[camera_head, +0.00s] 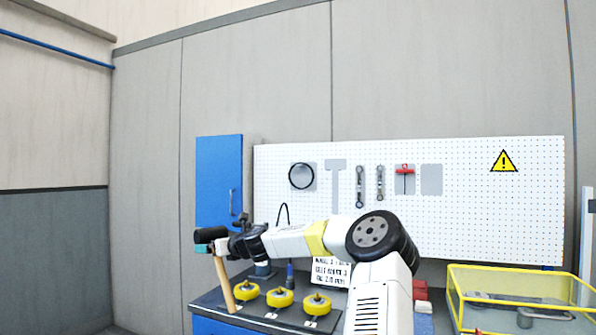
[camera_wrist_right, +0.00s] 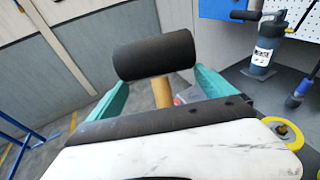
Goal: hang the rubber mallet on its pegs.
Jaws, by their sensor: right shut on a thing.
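The rubber mallet shows in the head view (camera_head: 224,285) with its wooden handle hanging down, slightly tilted, beside the workbench's left end. In the right wrist view its black cylindrical head (camera_wrist_right: 154,54) lies just beyond the fingers, with the handle (camera_wrist_right: 161,93) between them. My right gripper (camera_head: 221,238) is shut on the mallet near its head; its teal fingers (camera_wrist_right: 161,88) flank the handle in the wrist view. A grey mallet-shaped outline (camera_head: 335,178) on the white pegboard (camera_head: 460,210) is empty. Its pegs are too small to make out. My left gripper is not in view.
Yellow round parts (camera_head: 280,298) stand on the dark bench mat below my right arm. A blue cabinet (camera_head: 218,180) is left of the pegboard. Two wrenches (camera_head: 360,187) and a red-handled tool (camera_head: 405,176) hang right of the outline. A yellow-framed case (camera_head: 520,272) stands at right.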

